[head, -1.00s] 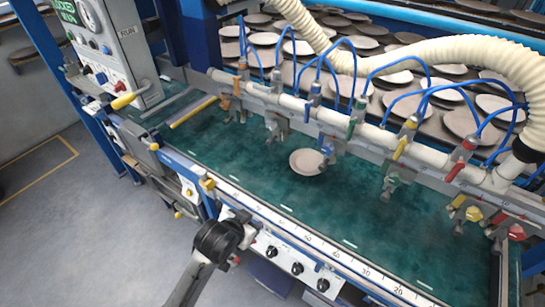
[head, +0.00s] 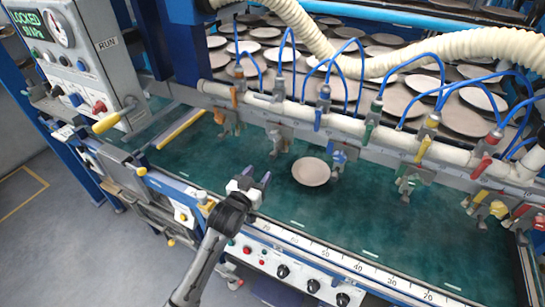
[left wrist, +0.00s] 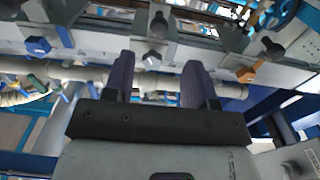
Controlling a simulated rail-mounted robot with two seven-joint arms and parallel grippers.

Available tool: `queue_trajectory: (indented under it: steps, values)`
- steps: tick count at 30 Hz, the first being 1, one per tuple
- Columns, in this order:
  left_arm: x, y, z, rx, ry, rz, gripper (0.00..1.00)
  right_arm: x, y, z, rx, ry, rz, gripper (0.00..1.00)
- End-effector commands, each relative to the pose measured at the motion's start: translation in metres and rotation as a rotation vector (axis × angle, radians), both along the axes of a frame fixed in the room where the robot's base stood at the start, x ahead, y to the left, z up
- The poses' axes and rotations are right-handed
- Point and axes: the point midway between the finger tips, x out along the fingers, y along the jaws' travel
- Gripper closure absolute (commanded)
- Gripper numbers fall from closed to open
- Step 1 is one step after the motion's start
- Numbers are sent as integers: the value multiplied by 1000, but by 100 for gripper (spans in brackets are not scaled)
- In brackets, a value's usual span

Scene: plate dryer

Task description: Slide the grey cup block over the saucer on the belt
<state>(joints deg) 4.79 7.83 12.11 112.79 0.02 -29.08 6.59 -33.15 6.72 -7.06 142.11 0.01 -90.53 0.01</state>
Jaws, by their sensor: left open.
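The grey cup block (head: 277,140) hangs from the rail, between the orange cup block (head: 228,120) and the blue cup block (head: 340,158). The round beige saucer (head: 311,171) lies on the green belt (head: 330,215), to the right of the grey block and close beside the blue one. My left gripper (head: 257,176) is open and empty, in front of the grey block and apart from it. In the left wrist view, its two purple fingers (left wrist: 157,65) point towards the rail, with the grey block (left wrist: 158,24) beyond the gap between them. My right gripper is out of view.
Green (head: 408,182) and yellow (head: 490,203) cup blocks hang farther right on the rail. Blue hoses and a cream duct (head: 440,58) run above. A scaled front rail (head: 330,258) edges the belt. A control box (head: 75,60) stands at left.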

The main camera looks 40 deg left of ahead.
Motion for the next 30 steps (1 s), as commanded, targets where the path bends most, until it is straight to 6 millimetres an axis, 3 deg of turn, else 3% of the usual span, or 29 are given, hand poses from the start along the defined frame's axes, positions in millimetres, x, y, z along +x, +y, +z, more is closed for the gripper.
queue_trajectory:
  steps: [6,15,30]
  values:
    - [42,9,-1,0,0,0,49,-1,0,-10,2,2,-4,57]
    - [81,18,-1,-1,0,0,49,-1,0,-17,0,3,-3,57]
    - [94,21,0,0,2,0,49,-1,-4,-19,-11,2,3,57]
